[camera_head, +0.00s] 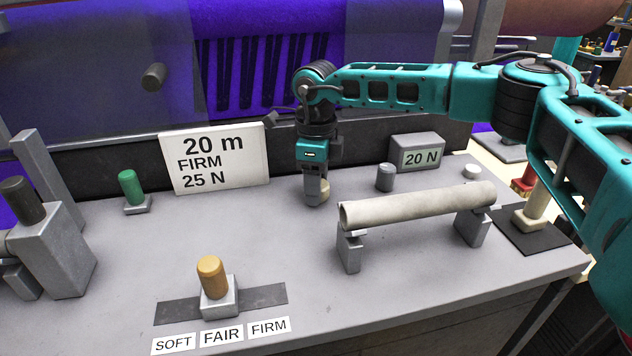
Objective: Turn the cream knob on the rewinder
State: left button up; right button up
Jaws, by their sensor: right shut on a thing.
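The cream knob (325,192) stands on the grey bench top of the rewinder, near the middle of the view. My right gripper (316,188) reaches down over it from my teal arm and is shut on it. The fingers hide part of the knob, so I cannot tell which way it is turned. A grey box marked 20 N (416,152) stands behind and to the right of the knob. My left gripper is not in view.
A pale tube (415,207) rests on two grey supports right of the knob. A white card (214,158) reads 20 m, FIRM, 25 N. An orange-topped lever (211,278) stands behind labels SOFT, FAIR and FIRM. A green peg (130,187) and a grey cylinder (385,178) also stand there.

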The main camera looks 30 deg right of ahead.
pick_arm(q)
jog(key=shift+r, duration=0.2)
pick_arm(e)
jog(key=shift+m, duration=0.3)
jog(key=shift+r+m+p, duration=0.1)
jog(key=shift+m+p, duration=0.35)
jog(key=shift+m, duration=0.05)
jog(key=shift+w+m+p, duration=0.1)
jog(key=shift+m+p, duration=0.45)
jog(key=shift+m, duration=0.55)
jog(key=shift+m+p, duration=0.3)
jog(key=shift+m, duration=0.5)
jog(key=shift+m+p, duration=0.4)
jog(key=shift+m, duration=0.6)
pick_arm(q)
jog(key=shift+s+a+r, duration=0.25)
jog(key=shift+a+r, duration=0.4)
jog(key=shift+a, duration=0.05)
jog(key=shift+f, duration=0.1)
pick_arm(e)
jog(key=shift+w+m, duration=0.1)
jog(key=shift+m, duration=0.2)
jog(key=o, duration=1)
